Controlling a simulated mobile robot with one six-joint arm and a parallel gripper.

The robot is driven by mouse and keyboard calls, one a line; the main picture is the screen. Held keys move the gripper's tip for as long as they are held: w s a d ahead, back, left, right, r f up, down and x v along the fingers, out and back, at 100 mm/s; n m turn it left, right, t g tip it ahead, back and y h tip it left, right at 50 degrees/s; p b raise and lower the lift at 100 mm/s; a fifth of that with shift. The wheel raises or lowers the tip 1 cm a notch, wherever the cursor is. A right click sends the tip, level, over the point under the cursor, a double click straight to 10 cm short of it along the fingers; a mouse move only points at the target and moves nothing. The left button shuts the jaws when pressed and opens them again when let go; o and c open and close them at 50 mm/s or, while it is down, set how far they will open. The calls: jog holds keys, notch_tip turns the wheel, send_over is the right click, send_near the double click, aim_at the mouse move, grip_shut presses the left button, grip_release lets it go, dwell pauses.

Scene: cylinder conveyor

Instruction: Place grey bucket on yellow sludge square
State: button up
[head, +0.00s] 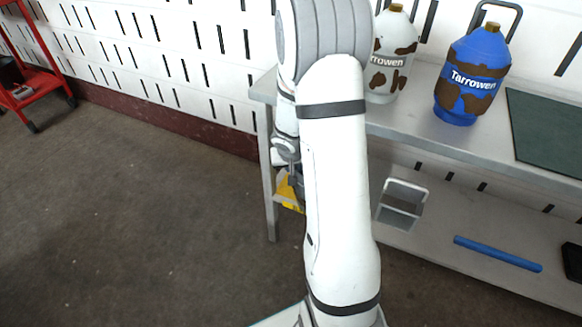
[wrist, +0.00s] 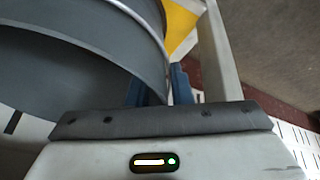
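A grey bucket (wrist: 75,55) fills the left of the wrist view, with its curved rim running down to my gripper. My gripper (wrist: 172,88) shows blue fingers close together at the bucket's rim, with the bucket's wall between them. The yellow square (wrist: 181,24) shows just past the rim in the wrist view. In the head view a piece of yellow (head: 290,193) shows at the left end of the lower shelf, partly behind my arm. My gripper and most of the bucket are hidden behind my arm there.
A metal bench (head: 440,140) carries a white jug (head: 385,80), a blue jug (head: 470,90) and a dark green mat (head: 550,130). Its lower shelf (head: 430,255) holds a grey container (head: 402,203) and a blue bar (head: 497,254). A red cart (head: 40,85) stands far left. The floor left is clear.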

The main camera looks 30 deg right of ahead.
jog(key=shift+o, duration=0.5)
jog(key=shift+r, duration=0.1)
jog(key=shift+r+p, duration=0.25)
jog(key=shift+p, duration=0.15)
jog(key=s+a+r+n+g+p, duration=0.1)
jog(key=s+a+r+p, duration=0.2)
jog(key=s+r, duration=0.45)
jog(key=s+a+r+p, duration=0.3)
jog(key=s+a+r, duration=0.1)
jog(key=r, duration=0.7)
jog(key=s+a+r+n+g+y, duration=0.1)
jog(key=s+a+r+n+y, duration=0.1)
jog(key=s+a+r, duration=0.3)
jog(key=s+a, duration=0.3)
jog(key=s, duration=0.2)
jog(key=shift+s+a+n+g+y, duration=0.2)
jog(key=shift+s+n+g+y, duration=0.1)
jog(key=shift+s+n, duration=0.1)
jog(key=shift+w, duration=0.1)
